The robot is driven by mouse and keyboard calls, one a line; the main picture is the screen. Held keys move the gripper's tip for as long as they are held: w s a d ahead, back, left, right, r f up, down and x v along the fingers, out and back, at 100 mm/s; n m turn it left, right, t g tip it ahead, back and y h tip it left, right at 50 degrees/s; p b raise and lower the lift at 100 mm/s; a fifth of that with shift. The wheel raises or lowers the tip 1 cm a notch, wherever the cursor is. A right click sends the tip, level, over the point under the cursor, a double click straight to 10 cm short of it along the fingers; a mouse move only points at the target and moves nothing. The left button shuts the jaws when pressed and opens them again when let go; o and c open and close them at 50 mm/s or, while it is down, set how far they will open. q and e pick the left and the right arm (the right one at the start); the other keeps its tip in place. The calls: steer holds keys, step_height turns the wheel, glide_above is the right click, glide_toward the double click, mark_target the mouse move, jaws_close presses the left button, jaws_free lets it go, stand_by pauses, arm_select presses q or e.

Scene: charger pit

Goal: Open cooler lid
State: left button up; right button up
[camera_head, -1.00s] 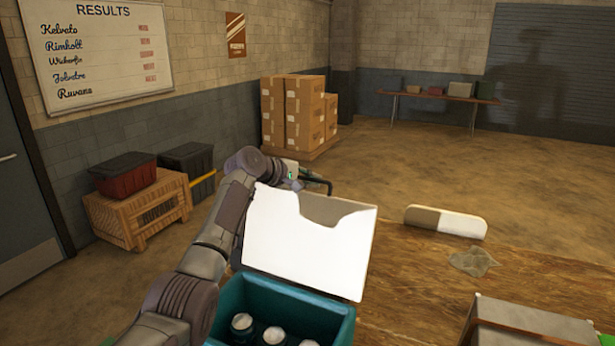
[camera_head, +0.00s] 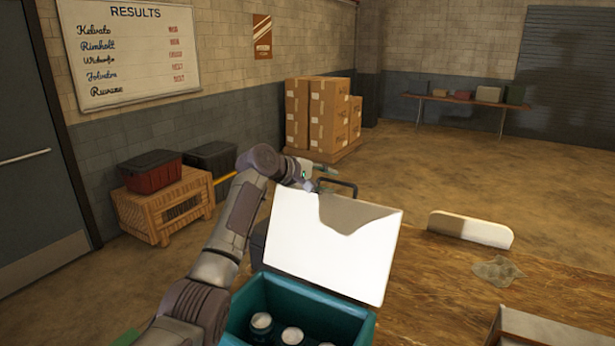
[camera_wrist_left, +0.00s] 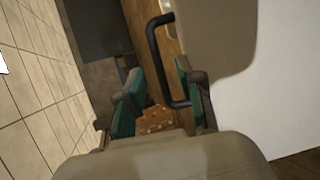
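The teal cooler (camera_head: 365,332) stands at the bottom centre of the head view. Its white lid (camera_head: 325,250) is raised, standing steeply at the cooler's far side with its white inner face towards me. A dark handle (camera_head: 345,186) sticks out beyond the lid's top edge; it also shows in the left wrist view (camera_wrist_left: 152,50). My left gripper (camera_head: 322,176) is behind the lid's upper left edge, beside the handle. My right gripper is not in view.
Bottles (camera_head: 292,335) stand inside the cooler. A crate (camera_head: 165,208) and stacked cartons (camera_head: 318,112) stand on the floor beyond.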

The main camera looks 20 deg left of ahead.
arm_select(q)
steer(key=v, duration=0.8)
steer(key=shift+s+a, duration=0.2)
steer(key=shift+s, duration=0.1)
steer(key=shift+r, duration=0.15)
